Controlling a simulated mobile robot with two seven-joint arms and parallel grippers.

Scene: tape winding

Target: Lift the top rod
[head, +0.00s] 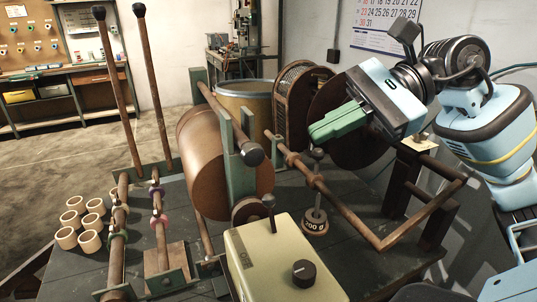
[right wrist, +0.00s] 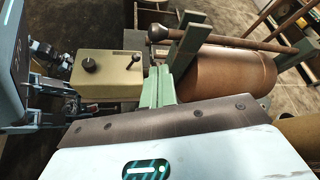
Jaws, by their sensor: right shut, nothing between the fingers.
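The top rod (head: 222,115) is a brown bar with a dark round knob at its near end. It lies above the large copper-brown drum (head: 200,165), between green uprights (head: 240,165). The rod also shows in the right wrist view (right wrist: 235,42), over the drum (right wrist: 225,75). My right gripper (head: 314,134) has green fingers, shut and empty, to the right of the rod's knob and apart from it. In the right wrist view its shut fingers (right wrist: 160,78) point toward the machine, with the rod beyond and to the right.
A beige control box (head: 285,260) with a black knob stands in front. A bent bar (head: 375,240) and a 200 g weight (head: 315,222) are below my right gripper. Two tall rods (head: 118,90) rise at left. Several cardboard rings (head: 80,220) lie at the left edge.

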